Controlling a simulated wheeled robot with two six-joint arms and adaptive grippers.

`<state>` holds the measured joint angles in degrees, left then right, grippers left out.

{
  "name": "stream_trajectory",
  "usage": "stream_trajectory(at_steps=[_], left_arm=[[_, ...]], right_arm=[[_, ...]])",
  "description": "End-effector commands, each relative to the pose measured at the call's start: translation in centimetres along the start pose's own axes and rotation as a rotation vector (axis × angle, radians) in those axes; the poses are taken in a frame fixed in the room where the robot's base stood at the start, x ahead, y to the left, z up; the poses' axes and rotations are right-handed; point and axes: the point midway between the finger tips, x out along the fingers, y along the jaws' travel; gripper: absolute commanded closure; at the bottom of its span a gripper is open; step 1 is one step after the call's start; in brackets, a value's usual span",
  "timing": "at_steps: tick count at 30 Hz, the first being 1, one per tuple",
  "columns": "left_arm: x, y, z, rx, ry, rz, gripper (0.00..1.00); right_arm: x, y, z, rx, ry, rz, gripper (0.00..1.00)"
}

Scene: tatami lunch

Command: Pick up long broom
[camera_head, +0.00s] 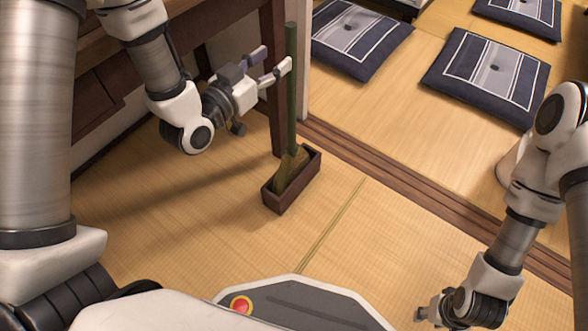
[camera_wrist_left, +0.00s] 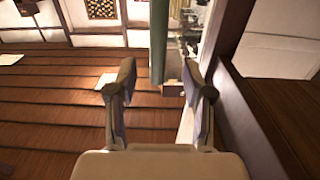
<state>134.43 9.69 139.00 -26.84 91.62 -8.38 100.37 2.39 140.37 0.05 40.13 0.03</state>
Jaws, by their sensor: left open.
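The long broom (camera_head: 291,95) stands upright with its green handle up and its straw-coloured head in a small dark wooden box (camera_head: 292,182) on the tatami floor. My left gripper (camera_head: 275,64) is open beside the upper handle, fingers pointing toward it.
A dark wooden post (camera_head: 272,75) stands close behind the handle, with a wooden counter at the left. A wooden floor track (camera_head: 400,178) runs behind the box. Blue cushions (camera_head: 487,76) lie on the tatami beyond. The floor in front of the box is clear.

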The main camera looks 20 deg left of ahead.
Motion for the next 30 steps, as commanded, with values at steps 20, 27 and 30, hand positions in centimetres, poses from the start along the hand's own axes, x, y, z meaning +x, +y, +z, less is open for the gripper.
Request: stream_trajectory(at_steps=[20, 27, 30], left_arm=[[6.6, 0.3, 0.2, -0.002, -0.004, -0.002, 0.63], [6.5, 0.3, 0.2, -0.002, -0.004, -0.002, 1.0], [6.6, 0.3, 0.2, -0.001, -0.002, -0.002, 1.0]], right_arm=[[-0.2, 0.0, 0.0, -0.001, -0.001, 0.0, 0.6], [-0.2, 0.0, 0.0, -0.001, -0.001, 0.0, 0.6], [-0.2, 0.0, 0.0, -0.001, -0.001, 0.0, 0.6]])
